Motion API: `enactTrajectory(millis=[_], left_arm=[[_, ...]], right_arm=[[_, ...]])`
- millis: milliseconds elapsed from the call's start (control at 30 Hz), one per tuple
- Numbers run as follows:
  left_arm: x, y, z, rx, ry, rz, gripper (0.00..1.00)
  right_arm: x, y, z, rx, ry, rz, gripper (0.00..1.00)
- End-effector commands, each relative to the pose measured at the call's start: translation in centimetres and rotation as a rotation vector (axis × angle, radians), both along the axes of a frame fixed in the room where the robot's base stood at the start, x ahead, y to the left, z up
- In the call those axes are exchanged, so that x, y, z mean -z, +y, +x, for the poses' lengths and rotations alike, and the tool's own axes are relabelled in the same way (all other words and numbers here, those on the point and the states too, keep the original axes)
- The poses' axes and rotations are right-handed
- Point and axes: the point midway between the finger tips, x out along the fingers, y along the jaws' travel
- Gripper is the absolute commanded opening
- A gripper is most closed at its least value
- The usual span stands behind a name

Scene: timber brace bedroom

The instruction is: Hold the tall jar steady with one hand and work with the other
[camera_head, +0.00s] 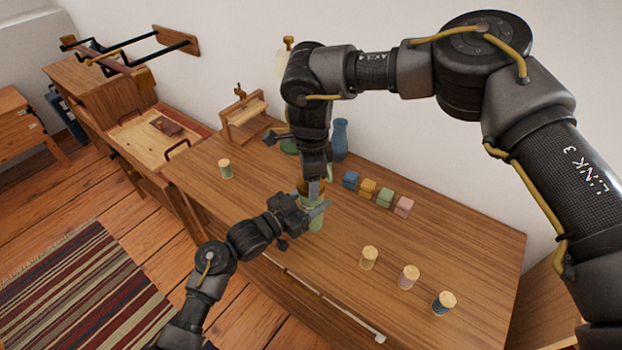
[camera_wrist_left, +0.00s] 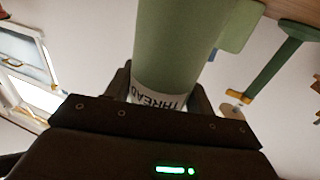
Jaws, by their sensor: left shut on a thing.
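The tall jar is green. In the head view the jar (camera_head: 315,222) stands upright near the front edge of the wooden table, partly hidden by both grippers. In the left wrist view the jar (camera_wrist_left: 178,45) fills the space between the jaws, with a white label reading THREAD. My left gripper (camera_head: 308,214) is shut around the jar's body. My right gripper (camera_head: 314,188) points down right over the jar's top, by a brown-gold lid-like part (camera_head: 302,186). Whether its fingers grip that part is hidden.
Lidded small jars stand left (camera_head: 225,170) and front right (camera_head: 368,259) on the table (camera_head: 460,256). Coloured boxes (camera_head: 368,189) line the middle. A blue vase (camera_head: 341,140) and a wooden frame (camera_head: 243,117) stand near the wall.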

Motion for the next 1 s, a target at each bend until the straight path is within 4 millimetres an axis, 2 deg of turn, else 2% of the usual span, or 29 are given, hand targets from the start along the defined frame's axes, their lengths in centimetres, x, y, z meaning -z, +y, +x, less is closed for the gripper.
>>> enactTrajectory(millis=[433,867,1000], left_arm=[[0.4,0.1,0.0,-0.001,0.009,0.004,0.0],[0.4,0.0,-0.1,0.0,0.007,0.004,0.0],[0.4,0.0,-0.1,0.0,0.007,0.004,0.0]], right_arm=[[-1.6,0.0,0.0,0.0,0.0,0.001,0.33],[-1.9,0.0,0.0,0.001,-0.001,0.0,0.33],[-2.8,0.0,0.1,0.001,-0.002,0.0,0.33]])
